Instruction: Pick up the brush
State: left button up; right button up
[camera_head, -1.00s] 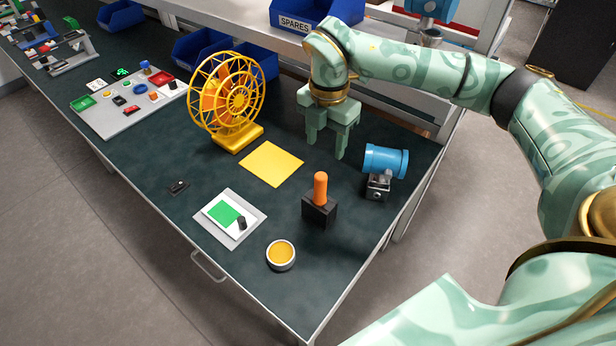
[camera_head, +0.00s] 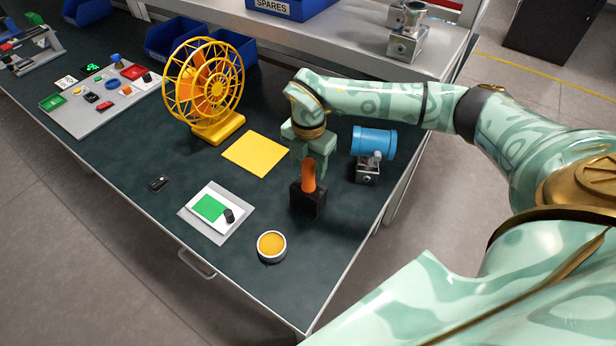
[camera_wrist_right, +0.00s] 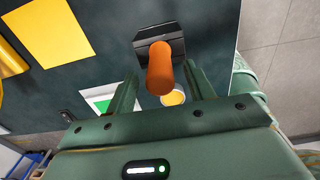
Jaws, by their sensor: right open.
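The brush shows as an orange handle (camera_head: 308,176) standing upright in a black block (camera_head: 308,202) near the right side of the table. Its lower part is hidden in the block. My right gripper (camera_head: 308,172) is open and points down just behind and above the handle. In the right wrist view the orange handle (camera_wrist_right: 160,72) stands between the two green fingers, with a gap visible beside it. The black block (camera_wrist_right: 158,40) shows behind it. I cannot tell whether a finger touches the handle. My left gripper is not in view.
A blue cylinder on a metal mount (camera_head: 374,142) stands close right of my right gripper. A yellow sheet (camera_head: 256,153), a yellow spoked wheel (camera_head: 203,85), a grey pad with a green-and-white card (camera_head: 210,208) and a round yellow-topped tin (camera_head: 271,246) lie around.

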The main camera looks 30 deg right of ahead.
aim_at(308, 184)
notch_tip(308, 184, down, 3)
jog(key=shift+r, duration=0.3)
jog(key=c, duration=1)
jog(key=shift+c, duration=0.2)
